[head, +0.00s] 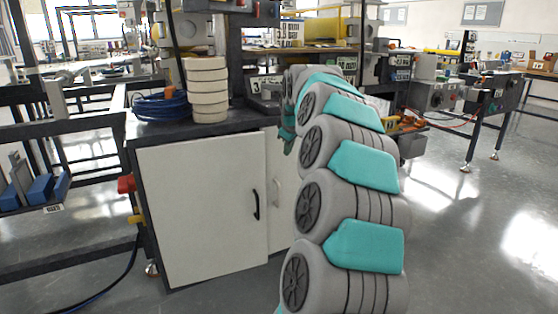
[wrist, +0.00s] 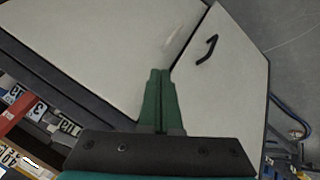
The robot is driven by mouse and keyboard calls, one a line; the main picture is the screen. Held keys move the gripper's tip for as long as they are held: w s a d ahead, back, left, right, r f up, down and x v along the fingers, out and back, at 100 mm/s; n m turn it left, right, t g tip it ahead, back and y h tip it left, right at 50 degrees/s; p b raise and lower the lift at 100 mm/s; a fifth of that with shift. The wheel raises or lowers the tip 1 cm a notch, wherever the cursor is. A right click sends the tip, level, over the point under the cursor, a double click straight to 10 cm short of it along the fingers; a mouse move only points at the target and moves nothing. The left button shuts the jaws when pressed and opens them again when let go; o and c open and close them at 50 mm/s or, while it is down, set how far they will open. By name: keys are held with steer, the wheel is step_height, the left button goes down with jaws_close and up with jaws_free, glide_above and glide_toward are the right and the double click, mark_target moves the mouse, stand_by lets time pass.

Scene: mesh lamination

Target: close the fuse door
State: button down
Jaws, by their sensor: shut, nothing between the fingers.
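A dark-framed cabinet with pale door panels stands left of my arm in the head view. The left door (head: 200,205) has a black handle (head: 256,204). A narrower pale panel (head: 284,170) beside it carries a light handle and is partly hidden by my arm. In the wrist view, the black-handled door (wrist: 235,75) is at the right and the other panel (wrist: 100,45) at the left, with a dark seam between them. My gripper (wrist: 160,72) is shut and empty, its green fingertips over the panel near the seam. Contact cannot be told. None is labelled fuse door.
Cream rings (head: 208,90) are stacked on the cabinet top beside a coiled blue cable (head: 162,106). Red and yellow parts stick out at the cabinet's left side. Open grey floor (head: 470,230) lies to the right of my arm.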

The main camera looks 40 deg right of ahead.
steer(key=s+d+f+m+t+b, duration=0.2)
steer(key=d+f+b, duration=0.2)
steer(key=f, duration=0.3)
steer(key=m+t+h+b, duration=0.1)
steer(key=m+t+b, duration=0.3)
steer(key=t+b, duration=0.5)
glide_toward(261, 165)
steer(key=x, duration=0.7)
